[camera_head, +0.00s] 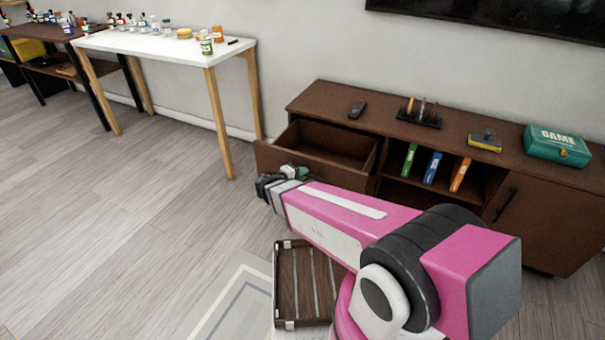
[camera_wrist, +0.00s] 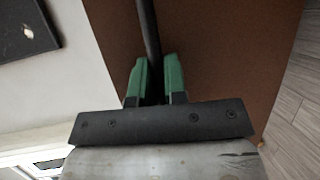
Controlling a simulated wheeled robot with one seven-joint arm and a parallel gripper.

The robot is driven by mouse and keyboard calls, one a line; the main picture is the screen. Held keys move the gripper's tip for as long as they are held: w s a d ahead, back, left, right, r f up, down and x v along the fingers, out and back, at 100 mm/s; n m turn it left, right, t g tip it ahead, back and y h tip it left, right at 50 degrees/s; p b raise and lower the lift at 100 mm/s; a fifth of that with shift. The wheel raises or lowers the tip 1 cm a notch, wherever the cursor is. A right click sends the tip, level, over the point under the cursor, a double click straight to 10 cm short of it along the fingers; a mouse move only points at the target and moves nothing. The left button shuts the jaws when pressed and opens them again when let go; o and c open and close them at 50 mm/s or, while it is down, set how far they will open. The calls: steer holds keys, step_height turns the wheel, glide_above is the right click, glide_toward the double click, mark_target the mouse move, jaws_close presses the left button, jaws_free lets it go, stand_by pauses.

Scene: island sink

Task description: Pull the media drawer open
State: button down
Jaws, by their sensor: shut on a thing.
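The media drawer (camera_head: 318,166) is the upper left drawer of a dark brown media cabinet. It stands pulled out, and its empty inside shows. My gripper (camera_head: 288,174) is at the drawer's front face in the head view. In the wrist view, the green fingers of my gripper (camera_wrist: 158,80) are closed around a thin dark bar handle (camera_wrist: 149,28) on the brown drawer front (camera_wrist: 215,45). In the head view the handle is hidden behind my gripper.
The cabinet top (camera_head: 330,100) holds a remote (camera_head: 357,109), a dark rack (camera_head: 419,117), a yellow-grey item (camera_head: 485,141) and a teal game box (camera_head: 557,146). Books (camera_head: 432,168) stand in the open shelf. A white table (camera_head: 165,47) is left. A slatted crate (camera_head: 303,283) lies below my arm.

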steer(key=c, duration=1.2)
jaws_free()
steer(key=shift+a, duration=0.1)
steer(key=v, duration=1)
steer(key=shift+s+a+r, duration=0.1)
steer(key=shift+s+a, duration=0.1)
steer(key=shift+s, duration=0.05)
